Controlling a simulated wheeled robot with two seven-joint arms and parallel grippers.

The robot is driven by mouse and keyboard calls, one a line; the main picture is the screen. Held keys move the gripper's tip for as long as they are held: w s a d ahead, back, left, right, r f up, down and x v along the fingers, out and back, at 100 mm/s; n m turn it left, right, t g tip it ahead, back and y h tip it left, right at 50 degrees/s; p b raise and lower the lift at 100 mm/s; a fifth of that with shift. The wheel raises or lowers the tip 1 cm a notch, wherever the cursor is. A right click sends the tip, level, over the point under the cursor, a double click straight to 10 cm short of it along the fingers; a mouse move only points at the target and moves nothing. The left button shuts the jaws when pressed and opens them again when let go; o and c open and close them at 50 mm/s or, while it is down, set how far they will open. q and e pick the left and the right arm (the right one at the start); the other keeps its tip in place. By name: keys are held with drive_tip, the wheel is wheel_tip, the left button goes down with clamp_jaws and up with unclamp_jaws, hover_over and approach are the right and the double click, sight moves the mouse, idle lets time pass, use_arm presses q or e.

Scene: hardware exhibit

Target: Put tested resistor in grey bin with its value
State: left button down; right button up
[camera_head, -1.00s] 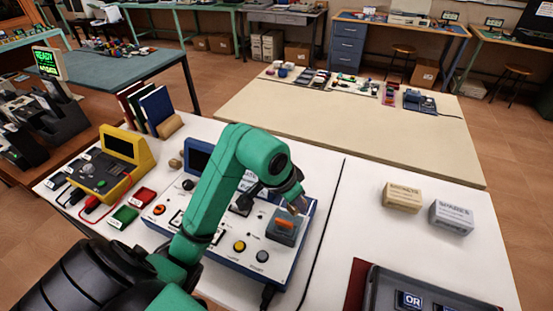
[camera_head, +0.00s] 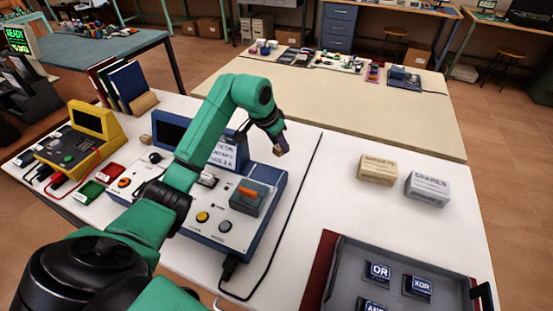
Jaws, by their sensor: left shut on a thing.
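My left gripper (camera_head: 281,146) is shut on a small brownish thing, mostly hidden between the fingertips; I cannot tell whether it is the resistor. It hangs above the right back corner of a blue-edged tester (camera_head: 225,232) with a white top. The tester has an orange lever on a grey socket block (camera_head: 248,197), knobs, buttons and a dark screen partly behind my arm. A grey tray (camera_head: 350,262) at the lower right holds blocks labelled OR and XOR, and one cut off by the frame. I recognise no grey bin marked with a resistor value. My right gripper is not in view.
A tan box (camera_head: 378,169) and a grey box marked SPARES (camera_head: 427,188) stand right of the tester. A yellow meter (camera_head: 85,140) and upright books (camera_head: 128,87) are at left. A black cable (camera_head: 297,205) crosses the white table. The table between cable and boxes is clear.

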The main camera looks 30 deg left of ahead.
use_arm(q)
wheel_tip(320, 180, down, 8)
drive_tip(key=shift+f, duration=0.1)
drive_tip(key=c, duration=0.8)
unclamp_jaws()
